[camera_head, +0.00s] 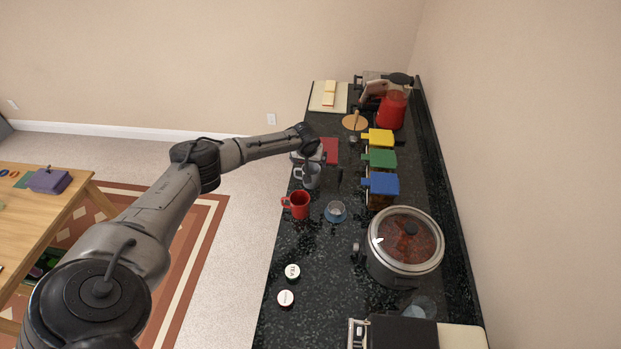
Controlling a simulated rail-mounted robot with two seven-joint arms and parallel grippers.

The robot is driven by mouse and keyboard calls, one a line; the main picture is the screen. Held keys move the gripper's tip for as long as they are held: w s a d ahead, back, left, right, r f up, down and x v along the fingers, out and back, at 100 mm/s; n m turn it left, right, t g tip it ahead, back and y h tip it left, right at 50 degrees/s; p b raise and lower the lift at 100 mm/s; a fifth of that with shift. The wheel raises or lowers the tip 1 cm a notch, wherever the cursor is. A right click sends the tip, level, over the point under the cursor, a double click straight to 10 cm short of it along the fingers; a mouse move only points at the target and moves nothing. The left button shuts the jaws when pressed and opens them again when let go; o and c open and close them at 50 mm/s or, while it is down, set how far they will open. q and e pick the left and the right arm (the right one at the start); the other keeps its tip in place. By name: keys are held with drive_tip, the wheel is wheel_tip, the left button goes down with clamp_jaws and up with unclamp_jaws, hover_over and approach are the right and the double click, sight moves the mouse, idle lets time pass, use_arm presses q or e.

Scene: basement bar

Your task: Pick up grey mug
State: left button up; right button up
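The grey mug (313,180) stands on the dark speckled counter (300,245), behind a red mug (299,205). My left arm comes in from the left and reaches over the counter. My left gripper (305,160) is just behind and above the grey mug and partly overlaps it in the view. Its fingers are small and mostly hidden, so I cannot tell whether they are open or touch the mug. My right gripper is not in view.
A small glass (335,211) is right of the red mug. Blue (380,184), green (380,158) and yellow (378,138) boxes line the right side. A lidded pot (405,247) stands nearer. Two round lids (292,271) lie on the front counter, with bare room around them.

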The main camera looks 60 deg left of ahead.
sight(311, 170)
use_arm(q)
drive_tip(key=b+x, duration=1)
drive_tip(key=shift+a+f, duration=0.15)
drive_tip(key=shift+f, duration=0.1)
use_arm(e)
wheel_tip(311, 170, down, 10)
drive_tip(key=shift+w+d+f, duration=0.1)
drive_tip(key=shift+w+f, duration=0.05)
use_arm(q)
drive_tip(key=shift+w+a+f+b, duration=0.25)
drive_tip(key=shift+f+b, duration=0.15)
drive_tip(key=shift+b, duration=0.65)
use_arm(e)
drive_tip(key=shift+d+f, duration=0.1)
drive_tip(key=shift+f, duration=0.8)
use_arm(q)
drive_tip(key=shift+c, duration=0.2)
drive_tip(key=c, duration=1.1)
